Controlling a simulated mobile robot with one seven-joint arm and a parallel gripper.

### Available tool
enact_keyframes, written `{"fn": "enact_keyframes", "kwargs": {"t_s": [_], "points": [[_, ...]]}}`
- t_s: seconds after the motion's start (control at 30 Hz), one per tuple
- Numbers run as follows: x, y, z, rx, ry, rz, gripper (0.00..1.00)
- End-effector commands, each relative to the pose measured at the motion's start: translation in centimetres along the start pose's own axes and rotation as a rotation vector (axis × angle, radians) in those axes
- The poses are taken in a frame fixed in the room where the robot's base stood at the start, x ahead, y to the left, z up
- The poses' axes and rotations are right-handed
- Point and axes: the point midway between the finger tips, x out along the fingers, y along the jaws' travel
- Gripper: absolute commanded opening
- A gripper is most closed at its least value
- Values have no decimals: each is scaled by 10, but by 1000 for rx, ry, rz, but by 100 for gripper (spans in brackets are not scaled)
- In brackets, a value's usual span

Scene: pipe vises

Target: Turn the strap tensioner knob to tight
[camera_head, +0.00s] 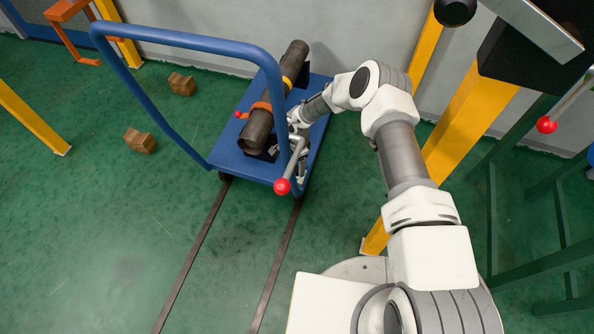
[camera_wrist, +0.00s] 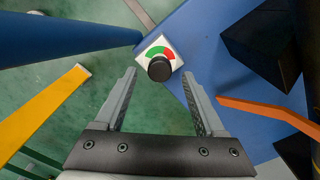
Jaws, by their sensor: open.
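The strap tensioner knob (camera_wrist: 159,69) is a round black knob on a white dial plate (camera_wrist: 150,47) with a green arc on the left and a red arc on the right. In the wrist view it lies between the tips of my open gripper (camera_wrist: 159,74), with a gap on each side. No pointer mark shows clearly on the knob. In the head view, my gripper (camera_head: 299,133) is at the right side of the blue cart, and the knob cannot be made out there. An orange strap (camera_head: 262,106) crosses a brown pipe (camera_head: 270,103) on the cart.
The blue cart (camera_head: 228,163) has a tall push handle (camera_head: 190,41) at its left. A lever with a red ball (camera_head: 282,186) stands close to my gripper. A yellow post (camera_head: 460,125) is near my arm. Brown blocks (camera_head: 140,141) lie on the open green floor.

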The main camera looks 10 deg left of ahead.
Motion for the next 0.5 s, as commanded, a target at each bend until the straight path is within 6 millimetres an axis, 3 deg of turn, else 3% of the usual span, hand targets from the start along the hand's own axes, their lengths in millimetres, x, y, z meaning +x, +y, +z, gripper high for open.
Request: {"fn": "enact_keyframes", "kwargs": {"t_s": [0.13, 0.5], "points": [[17, 0, 0, 1, 1, 1, 72], [20, 0, 0, 1, 0, 1, 72]]}}
